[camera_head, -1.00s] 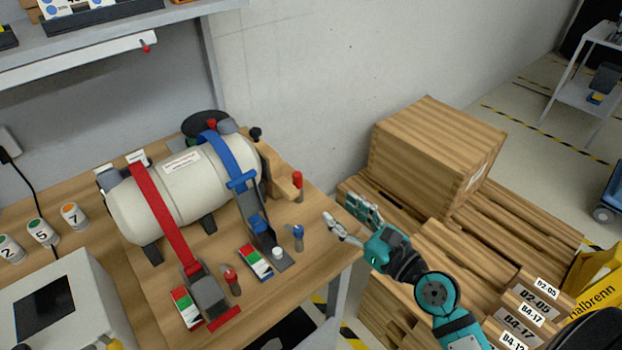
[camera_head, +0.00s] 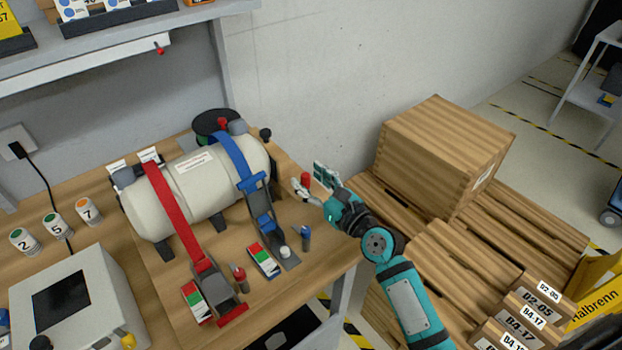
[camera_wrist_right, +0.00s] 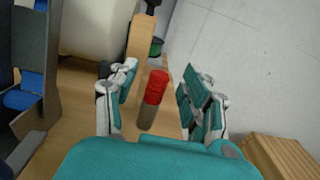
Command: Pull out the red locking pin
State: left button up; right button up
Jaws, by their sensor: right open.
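A pin with a red top (camera_head: 305,180) and a grey lower part stands upright at the right end of the wooden bench (camera_head: 327,262). In the right wrist view, the red pin (camera_wrist_right: 156,86) shows between my open fingers, with a gap on each side. My right gripper (camera_head: 311,181) is open at the pin; in the right wrist view it (camera_wrist_right: 158,84) spans the pin without visible contact. In the head view its fingers partly hide the pin. A second small red-topped pin (camera_head: 239,274) stands beside the red strap's buckle. My left gripper is not in view.
A white tank (camera_head: 185,190) lies under a red strap (camera_head: 172,210) and a blue strap (camera_head: 235,158). A blue-topped pin (camera_head: 305,235) stands near the blue buckle. A wooden crate (camera_head: 440,150) is on pallets to the right. A grey control box (camera_head: 95,300) sits front left.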

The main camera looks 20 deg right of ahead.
grip_shut()
dwell(0.4)
jog(key=shift+r, duration=0.2)
jog(key=shift+r+p, duration=2.8)
jog(key=shift+p, duration=0.5)
